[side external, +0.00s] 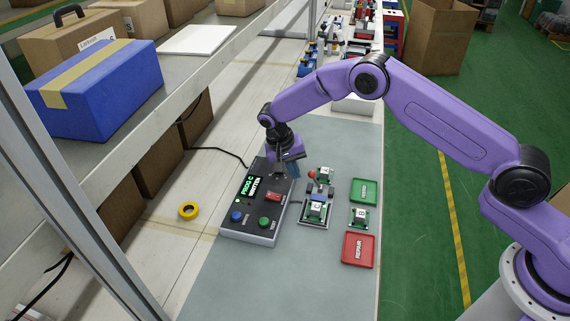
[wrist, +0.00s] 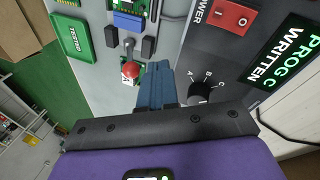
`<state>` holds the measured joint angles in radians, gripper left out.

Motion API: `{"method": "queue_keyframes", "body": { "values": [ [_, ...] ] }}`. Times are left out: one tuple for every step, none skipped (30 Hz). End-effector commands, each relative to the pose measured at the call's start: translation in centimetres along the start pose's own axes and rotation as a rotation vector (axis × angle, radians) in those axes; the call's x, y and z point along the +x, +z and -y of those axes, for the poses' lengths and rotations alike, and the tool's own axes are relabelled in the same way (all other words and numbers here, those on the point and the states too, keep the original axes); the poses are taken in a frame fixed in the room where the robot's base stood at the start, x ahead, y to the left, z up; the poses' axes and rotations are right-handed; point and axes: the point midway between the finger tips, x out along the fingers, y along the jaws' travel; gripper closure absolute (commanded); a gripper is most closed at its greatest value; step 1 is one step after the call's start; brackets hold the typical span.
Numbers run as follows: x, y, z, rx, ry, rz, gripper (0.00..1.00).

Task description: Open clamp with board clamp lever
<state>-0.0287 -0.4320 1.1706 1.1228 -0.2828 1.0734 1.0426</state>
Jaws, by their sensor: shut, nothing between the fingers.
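The board clamp (side external: 304,219) stands on the grey mat, right of the programmer box, with a board marked C (side external: 316,210) in it. Its lever has a red ball knob (side external: 311,174) at the far end. In the wrist view the red knob (wrist: 130,70) shows just left of my fingertips. My gripper (side external: 293,168) is above the far right end of the programmer box, left of the knob. In the wrist view the blue fingers of my gripper (wrist: 157,66) are together and empty. I cannot tell whether they touch the knob.
The programmer box (side external: 235,228) reads PROG C WRITTEN; its dial (wrist: 204,91) and red power switch (wrist: 232,17) are close to my fingers. Right of the clamp are a green TESTED tray (side external: 364,191), a board marked B (side external: 359,217) and a red REPAIR tray (side external: 358,249).

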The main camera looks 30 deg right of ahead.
Motion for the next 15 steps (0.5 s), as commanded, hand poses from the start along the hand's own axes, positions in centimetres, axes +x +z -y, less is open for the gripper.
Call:
{"method": "queue_keyframes", "body": {
  "values": [
    [0.2, -0.1, -0.5, 0.0, 0.0, 0.0, 1.0],
    [0.4, 0.0, -0.8, -0.001, 0.001, 0.001, 1.0],
    [0.5, -0.1, -1.0, -0.001, 0.001, 0.001, 1.0],
    [0.6, -0.1, -1.2, -0.001, 0.0, 0.001, 1.0],
    [0.7, -0.1, -1.4, -0.001, 0.0, 0.0, 1.0],
    [0.7, -0.1, -1.5, -0.001, -0.001, 0.0, 1.0],
    [0.8, -0.1, -1.6, -0.001, -0.001, 0.0, 1.0],
    [0.8, -0.1, -1.6, -0.001, -0.001, 0.0, 1.0],
    [0.8, -0.1, -1.7, -0.001, -0.001, 0.0, 1.0],
    [0.8, -0.1, -1.7, -0.001, -0.001, 0.0, 1.0],
    [0.8, -0.1, -1.7, -0.001, -0.001, 0.0, 1.0],
    [0.9, -0.1, -1.8, -0.001, -0.001, 0.0, 1.0],
    [0.9, -0.1, -1.8, -0.002, -0.001, 0.0, 1.0],
    [0.9, -0.1, -1.7, -0.002, -0.001, 0.0, 1.0],
    [0.9, -0.1, -1.7, -0.002, -0.001, 0.0, 1.0]
  ]
}}
